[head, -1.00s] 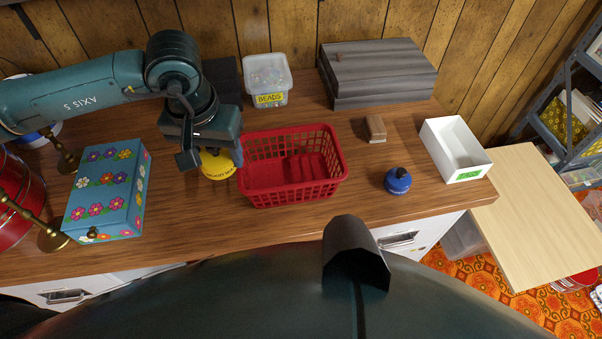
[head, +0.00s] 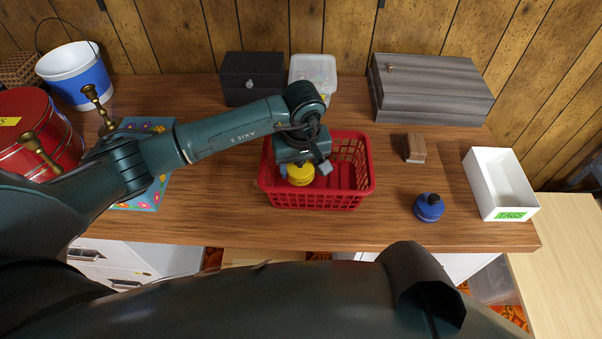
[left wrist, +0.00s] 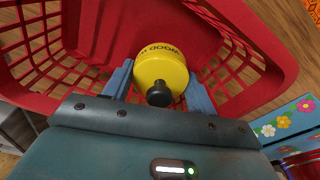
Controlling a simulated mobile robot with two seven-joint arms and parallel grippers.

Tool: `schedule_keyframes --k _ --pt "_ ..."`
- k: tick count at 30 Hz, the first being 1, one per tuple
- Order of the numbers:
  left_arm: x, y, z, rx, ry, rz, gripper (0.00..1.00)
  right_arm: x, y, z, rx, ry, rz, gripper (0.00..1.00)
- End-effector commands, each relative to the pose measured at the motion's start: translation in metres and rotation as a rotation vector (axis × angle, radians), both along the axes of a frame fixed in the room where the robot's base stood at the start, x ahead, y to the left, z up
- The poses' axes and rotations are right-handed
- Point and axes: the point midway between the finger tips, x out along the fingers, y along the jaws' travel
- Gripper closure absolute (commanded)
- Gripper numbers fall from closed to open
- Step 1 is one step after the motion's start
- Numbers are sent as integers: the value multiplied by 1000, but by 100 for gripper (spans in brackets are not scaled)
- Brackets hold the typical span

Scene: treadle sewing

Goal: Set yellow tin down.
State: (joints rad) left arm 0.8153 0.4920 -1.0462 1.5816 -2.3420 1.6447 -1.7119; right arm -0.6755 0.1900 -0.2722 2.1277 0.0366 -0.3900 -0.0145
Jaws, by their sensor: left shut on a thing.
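The yellow tin (head: 300,174) is round, with lettering on its side and a dark knob on top. My left gripper (head: 303,165) is shut on it at the left part of the red basket (head: 318,200). In the left wrist view the tin (left wrist: 163,70) sits between the two blue-grey fingers (left wrist: 160,88), with the basket's red mesh walls (left wrist: 40,45) around it. I cannot tell whether the tin touches the basket floor. My right gripper is not in view.
A blue tin (head: 429,207), a wooden block (head: 415,148) and a white tray (head: 500,185) stand right of the basket. A bead tub (head: 314,72) and dark box (head: 252,78) stand behind. A flowered box (head: 150,190) is partly hidden by my left arm.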

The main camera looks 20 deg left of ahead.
Motion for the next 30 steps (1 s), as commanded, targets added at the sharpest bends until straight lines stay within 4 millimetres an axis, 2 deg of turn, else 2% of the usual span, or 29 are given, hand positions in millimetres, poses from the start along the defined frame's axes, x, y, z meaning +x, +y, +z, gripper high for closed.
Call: schedule_keyframes --k 7,18,19,27,30 --pt "-1 0 -32 0 2 0 68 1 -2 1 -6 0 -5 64" --pt "0 0 -38 0 -1 -2 68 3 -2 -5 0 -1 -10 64" --pt "0 0 -38 1 -1 -2 42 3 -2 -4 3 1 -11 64" --pt "0 0 -37 0 0 -2 21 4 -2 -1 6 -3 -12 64" --pt "0 0 -37 0 0 -2 21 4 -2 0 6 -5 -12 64"
